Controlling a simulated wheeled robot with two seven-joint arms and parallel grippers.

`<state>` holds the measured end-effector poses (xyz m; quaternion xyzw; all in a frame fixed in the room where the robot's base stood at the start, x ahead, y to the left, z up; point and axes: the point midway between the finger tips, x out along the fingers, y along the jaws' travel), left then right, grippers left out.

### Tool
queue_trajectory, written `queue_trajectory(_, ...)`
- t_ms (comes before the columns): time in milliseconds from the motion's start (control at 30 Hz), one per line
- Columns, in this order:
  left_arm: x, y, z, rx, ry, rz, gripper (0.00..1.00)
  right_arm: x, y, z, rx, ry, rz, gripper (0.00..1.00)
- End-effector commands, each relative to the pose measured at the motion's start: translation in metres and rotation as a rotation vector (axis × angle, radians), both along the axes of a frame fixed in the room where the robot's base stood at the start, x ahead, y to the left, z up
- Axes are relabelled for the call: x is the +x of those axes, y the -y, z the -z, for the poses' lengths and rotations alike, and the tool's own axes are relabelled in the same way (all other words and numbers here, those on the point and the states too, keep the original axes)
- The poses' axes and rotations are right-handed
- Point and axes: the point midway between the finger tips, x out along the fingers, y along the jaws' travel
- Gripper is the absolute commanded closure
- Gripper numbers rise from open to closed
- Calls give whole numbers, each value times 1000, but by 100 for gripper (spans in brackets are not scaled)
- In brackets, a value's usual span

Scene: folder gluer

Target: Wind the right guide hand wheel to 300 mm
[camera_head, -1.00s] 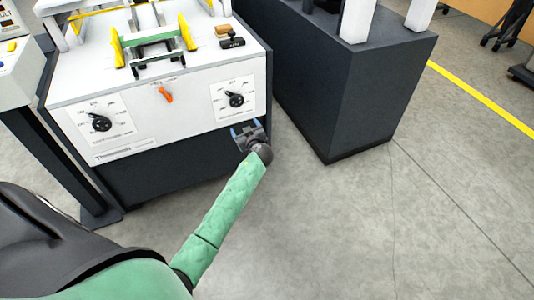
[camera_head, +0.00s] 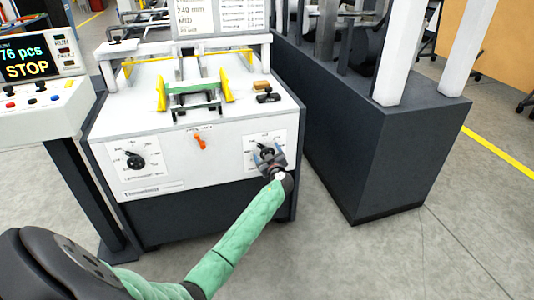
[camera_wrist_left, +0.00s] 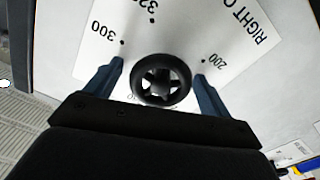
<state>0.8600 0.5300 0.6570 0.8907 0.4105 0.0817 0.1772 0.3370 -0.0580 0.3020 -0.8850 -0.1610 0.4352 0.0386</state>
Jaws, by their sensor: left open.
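The right guide hand wheel (camera_wrist_left: 161,81) is a black spoked wheel on a white dial plate (camera_wrist_left: 225,40) in the left wrist view. Marks for 300, 200 and part of another number show around it. In the head view the dial plate (camera_head: 252,143) is at the right of the white front panel, and my left gripper (camera_head: 266,156) covers part of the wheel. My left gripper (camera_wrist_left: 161,82) is open, with one blue finger on either side of the wheel and visible gaps to its rim. The wheel's pointer setting cannot be read. My right gripper is not in view.
The left hand wheel (camera_head: 135,161) has its own dial. An orange lever (camera_head: 201,142) sits between the dials. A control console (camera_head: 40,107) reading STOP stands at the left. A dark cabinet (camera_head: 385,160) stands close on the right, with open floor in front.

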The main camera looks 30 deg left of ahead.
Motion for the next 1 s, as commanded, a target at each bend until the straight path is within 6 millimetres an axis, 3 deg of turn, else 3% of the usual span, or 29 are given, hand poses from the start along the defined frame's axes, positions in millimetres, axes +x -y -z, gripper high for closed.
queue_trajectory(300,1,-2,1,-1,-1,-1,20,0,-1,0,1,0,-1,66)
queue_trajectory(533,1,-2,1,-1,-1,-1,62,0,-1,0,1,0,-1,66)
queue_trajectory(767,1,-2,2,7,-10,-1,62,0,0,3,0,0,0,66)
queue_trajectory(1000,1,-2,5,66,-79,-2,62,0,0,18,1,3,3,66)
